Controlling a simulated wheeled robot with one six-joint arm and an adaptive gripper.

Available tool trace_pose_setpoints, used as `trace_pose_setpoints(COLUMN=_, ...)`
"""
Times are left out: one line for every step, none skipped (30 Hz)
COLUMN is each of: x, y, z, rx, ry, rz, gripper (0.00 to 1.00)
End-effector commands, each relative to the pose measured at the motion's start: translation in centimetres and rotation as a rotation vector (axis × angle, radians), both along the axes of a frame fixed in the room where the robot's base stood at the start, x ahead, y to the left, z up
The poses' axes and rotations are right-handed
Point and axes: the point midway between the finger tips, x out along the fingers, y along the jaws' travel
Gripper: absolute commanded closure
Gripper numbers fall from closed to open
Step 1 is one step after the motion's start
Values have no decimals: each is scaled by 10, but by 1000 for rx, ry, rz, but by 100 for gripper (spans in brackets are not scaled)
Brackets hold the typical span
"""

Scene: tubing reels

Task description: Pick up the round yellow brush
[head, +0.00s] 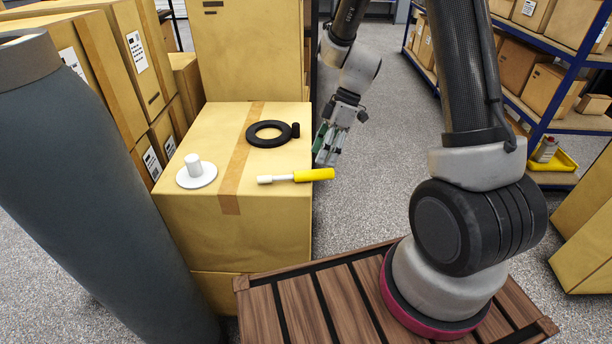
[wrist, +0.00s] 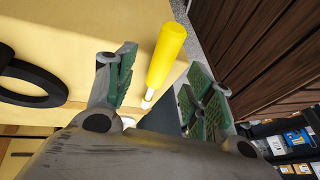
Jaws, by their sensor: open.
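The round yellow brush (head: 314,175) lies on top of a cardboard box (head: 225,245), near its front right corner. Its yellow handle reaches past the box's right edge, and its white end points left. In the wrist view the yellow handle (wrist: 166,55) lies ahead of the jaws, with the white end between them lower down. My gripper (head: 328,148) is at the right side of the box, close to the handle. In the wrist view my gripper (wrist: 158,85) has its two green-padded fingers wide apart, with nothing held.
A black ring (head: 256,140) with a small black cylinder (head: 296,130) lies behind the brush. A white disc with a post (head: 196,175) stands at left. Tall boxes (head: 245,50) rise behind. A slatted wooden surface (head: 305,305) is in front. Open floor lies right of the box.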

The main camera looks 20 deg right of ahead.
Motion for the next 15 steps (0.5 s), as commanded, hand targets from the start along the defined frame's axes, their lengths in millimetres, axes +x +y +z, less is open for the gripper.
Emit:
trace_pose_setpoints(x=-2, y=3, z=-6, rx=-1, ry=2, rz=1, gripper=47)
trace_pose_setpoints(x=-3, y=4, z=-9, rx=-1, ry=2, rz=0, gripper=47)
trace_pose_setpoints(x=-5, y=6, z=-14, rx=0, ry=3, rz=0, gripper=47)
trace_pose_setpoints(x=-6, y=8, z=-18, rx=0, ry=5, rz=0, gripper=47)
trace_pose_setpoints(x=-8, y=9, z=-23, rx=-2, ry=4, rz=0, gripper=47)
trace_pose_setpoints(x=-10, y=12, z=-29, rx=-1, ry=5, rz=-1, gripper=47)
trace_pose_setpoints(x=-11, y=14, z=-33, rx=-1, ry=5, rz=0, gripper=47)
trace_pose_setpoints(x=-11, y=15, z=-37, rx=-2, ry=4, rz=0, gripper=47)
trace_pose_setpoints(x=-12, y=18, z=-42, rx=-1, ry=4, rz=0, gripper=47)
trace_pose_setpoints(x=-12, y=19, z=-45, rx=-1, ry=3, rz=-1, gripper=47)
trace_pose_setpoints(x=-13, y=20, z=-47, rx=-1, ry=2, rz=0, gripper=47)
trace_pose_setpoints(x=-13, y=21, z=-49, rx=-1, ry=1, rz=-1, gripper=47)
trace_pose_setpoints(x=-13, y=21, z=-50, rx=-1, ry=1, rz=-1, gripper=47)
trace_pose_setpoints(x=-13, y=22, z=-50, rx=-1, ry=0, rz=-1, gripper=47)
trace_pose_setpoints(x=-13, y=22, z=-50, rx=-1, ry=0, rz=-1, gripper=47)
